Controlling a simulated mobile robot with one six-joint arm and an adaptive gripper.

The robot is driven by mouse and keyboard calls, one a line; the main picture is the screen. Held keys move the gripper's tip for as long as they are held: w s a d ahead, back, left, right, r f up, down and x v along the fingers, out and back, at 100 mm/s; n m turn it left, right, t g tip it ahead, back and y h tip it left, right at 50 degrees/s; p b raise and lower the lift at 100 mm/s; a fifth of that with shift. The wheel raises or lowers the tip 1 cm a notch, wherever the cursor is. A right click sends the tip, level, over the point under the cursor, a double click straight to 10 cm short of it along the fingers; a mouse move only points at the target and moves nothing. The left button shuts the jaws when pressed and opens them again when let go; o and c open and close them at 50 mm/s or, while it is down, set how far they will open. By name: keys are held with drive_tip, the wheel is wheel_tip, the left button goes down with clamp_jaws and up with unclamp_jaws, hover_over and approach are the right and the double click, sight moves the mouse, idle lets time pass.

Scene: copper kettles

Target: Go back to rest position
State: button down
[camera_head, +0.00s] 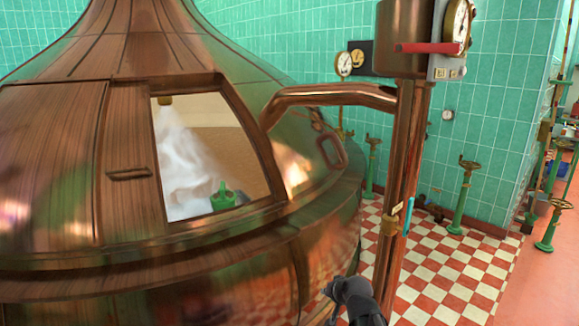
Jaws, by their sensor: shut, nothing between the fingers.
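My gripper (331,292) shows as a dark grey shape at the bottom, right of centre. It is shut, with nothing seen in it. It is in front of the lower right side of the large copper kettle (190,285) and left of the foot of the copper column; I cannot tell the exact gap to either. Most of my arm is out of the picture.
The kettle's hatch (215,150) is open, with steam and a green object (222,197) inside. The copper column (400,190) carries a gauge and red handle. Green valve stands (463,195) are at right. The checkered floor (450,265) between is clear.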

drive_tip(key=s+d+f+n+g+h, duration=0.1)
drive_tip(key=s+d+f+g+h, duration=0.2)
drive_tip(key=s, duration=0.5)
drive_tip(key=s+d+f+n+g+h, duration=0.1)
drive_tip(key=s+d+f+g, duration=0.15)
drive_tip(key=s+g, duration=0.45)
wheel_tip(320, 180, up, 22)
drive_tip(key=t+p, duration=0.1)
drive_tip(key=p, duration=2.1)
drive_tip(key=shift+s+d+f, duration=0.25)
drive_tip(key=shift+s, duration=0.2)
